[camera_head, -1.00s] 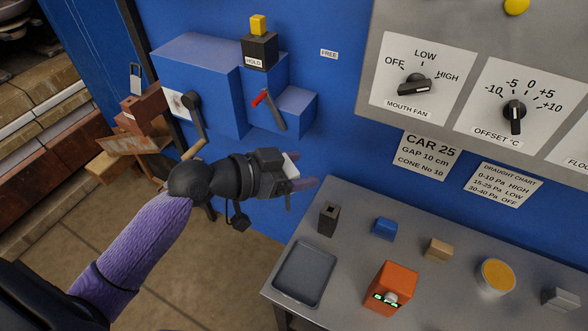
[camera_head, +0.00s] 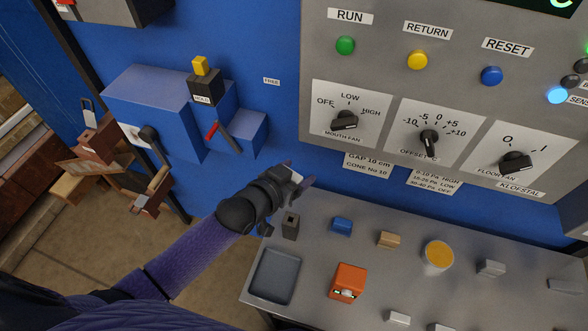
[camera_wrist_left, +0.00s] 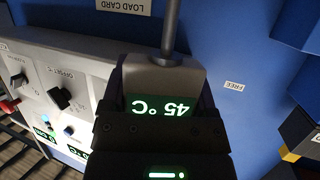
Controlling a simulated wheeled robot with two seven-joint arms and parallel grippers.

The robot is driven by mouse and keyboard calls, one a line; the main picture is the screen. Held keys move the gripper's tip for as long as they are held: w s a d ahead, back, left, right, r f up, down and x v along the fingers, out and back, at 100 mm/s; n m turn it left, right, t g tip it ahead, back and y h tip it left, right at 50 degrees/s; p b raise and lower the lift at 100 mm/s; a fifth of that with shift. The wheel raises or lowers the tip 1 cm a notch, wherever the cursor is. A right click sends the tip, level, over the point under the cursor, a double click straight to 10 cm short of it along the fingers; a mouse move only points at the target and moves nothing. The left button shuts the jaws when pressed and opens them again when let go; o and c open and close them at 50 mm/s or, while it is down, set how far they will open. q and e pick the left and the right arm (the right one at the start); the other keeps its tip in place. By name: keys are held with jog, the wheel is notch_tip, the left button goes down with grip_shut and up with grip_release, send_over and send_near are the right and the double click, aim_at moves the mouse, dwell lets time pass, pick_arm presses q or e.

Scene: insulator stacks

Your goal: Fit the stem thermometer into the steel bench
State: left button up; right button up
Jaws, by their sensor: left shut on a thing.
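The stem thermometer (camera_wrist_left: 160,78) fills the middle of the left wrist view. It has a grey body, a thin grey stem and a lit display reading 45 °C, upside down there. My left gripper (camera_head: 297,178) is shut on its body; in the head view only a small pale part of it shows between the fingers. The steel bench (camera_head: 345,273) is at lower right in the head view. A dark block with a hole in its top (camera_head: 290,226) stands at its back left corner, just below my left gripper. My right gripper is not in view.
On the bench are a grey tray (camera_head: 275,275), an orange device (camera_head: 348,282), a blue block (camera_head: 342,226), a tan block (camera_head: 388,240) and a cup (camera_head: 438,256). A blue wall with a control panel (camera_head: 460,90) rises behind. A crank (camera_head: 152,138) projects at left.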

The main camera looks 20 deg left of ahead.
pick_arm(q)
notch_tip(320, 180, down, 6)
jog(key=b, duration=0.4)
jog(key=shift+r+b, duration=0.1)
jog(key=shift+b, duration=0.2)
jog(key=shift+r, duration=0.1)
jog(key=shift+p, duration=0.35)
dwell(0.3)
dwell(0.5)
dwell(0.3)
